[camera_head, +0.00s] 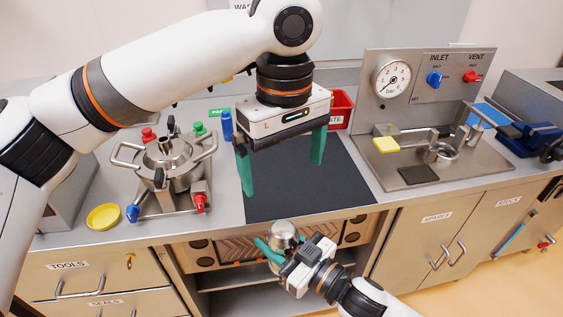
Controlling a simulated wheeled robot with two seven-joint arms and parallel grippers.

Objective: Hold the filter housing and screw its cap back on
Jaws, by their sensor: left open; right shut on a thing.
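My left gripper (282,178) is open, with its two green fingers pointing down and apart above the black mat. Nothing shows between the fingers. My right gripper (282,252) is shut on a silver, rounded metal piece, which looks like the filter housing (284,231). It holds this piece in front of the counter's front edge, below and near the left gripper. The fingers hide part of the piece. I cannot tell whether a cap sits on it, and I cannot make out a separate cap.
The black mat (300,190) is bare where I see it. A metal hopper (172,165) with handles stands left, beside a yellow dish (103,217). A red bin (341,106) is behind the mat. A gauge panel (425,80) with a metal fixture stands right.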

